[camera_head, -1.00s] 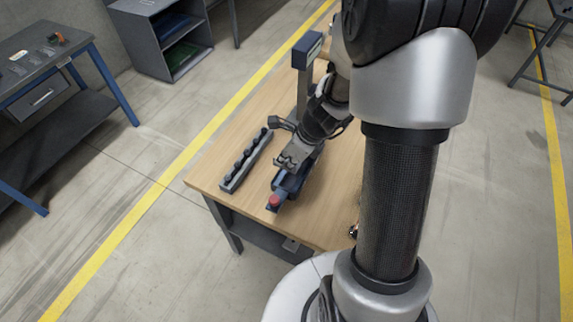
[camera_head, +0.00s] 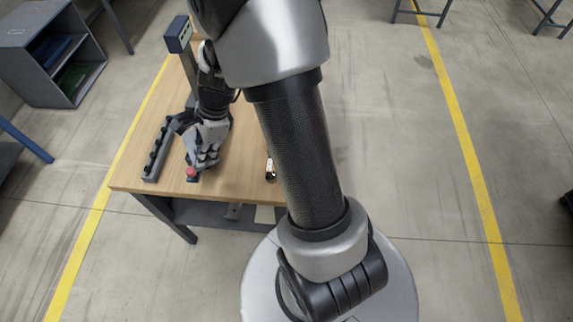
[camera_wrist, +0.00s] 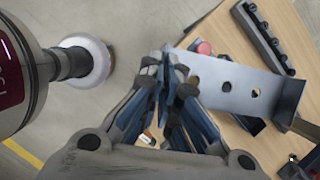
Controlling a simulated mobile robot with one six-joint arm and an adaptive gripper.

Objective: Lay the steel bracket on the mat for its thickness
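In the head view my gripper (camera_head: 206,158) is over the near part of the bench, just behind a red button (camera_head: 192,172). The bracket cannot be made out there. The button also shows beyond the plate in the wrist view (camera_wrist: 204,47). I cannot identify a mat.
The wooden bench (camera_head: 240,150) carries a dark rail with several knobs (camera_head: 157,155) on the left and a post with a display (camera_head: 179,35) at the back. A small black, white and orange item (camera_head: 270,168) lies near the right. A shelf unit (camera_head: 50,55) stands back left.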

